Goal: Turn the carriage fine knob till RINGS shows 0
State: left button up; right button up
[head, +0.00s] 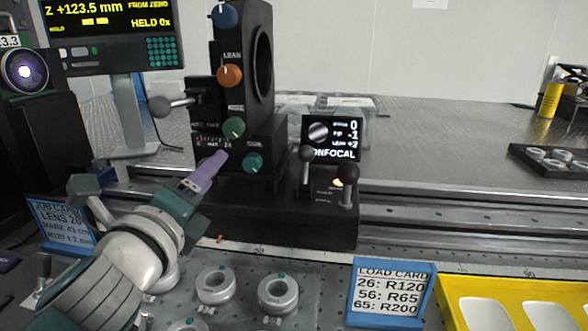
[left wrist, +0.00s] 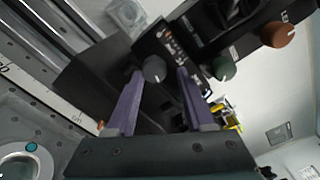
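My left gripper (head: 218,160) reaches in front of the black carriage (head: 285,205), below its scale label. In the left wrist view its two purple fingers (left wrist: 160,80) are open. A grey knob (left wrist: 153,68) shows between the fingertips, with gaps at both sides; the gripper hides it in the head view. I cannot read a label naming it as the fine knob. A teal knob (head: 252,161) is just right of the gripper. A green knob (head: 233,127) and an orange knob (head: 229,75) are above. The small display (head: 332,138) shows 0 on its top line, then -1 and +2. My right gripper is out of view.
A blue knob (head: 224,16) tops the upright mount. Two ball-ended levers (head: 348,190) stand right of the gripper. A monitor (head: 110,35) reads Z +123.5 mm and HELD 0x. Ring-shaped lens holders (head: 278,292), a load card (head: 390,292) and a yellow tray (head: 450,290) are in front.

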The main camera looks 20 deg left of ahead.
pick_arm(q)
jog(key=shift+o, duration=0.7)
jog(key=shift+d, duration=0.1)
jog(key=shift+o, duration=0.6)
jog(key=shift+a, duration=0.2)
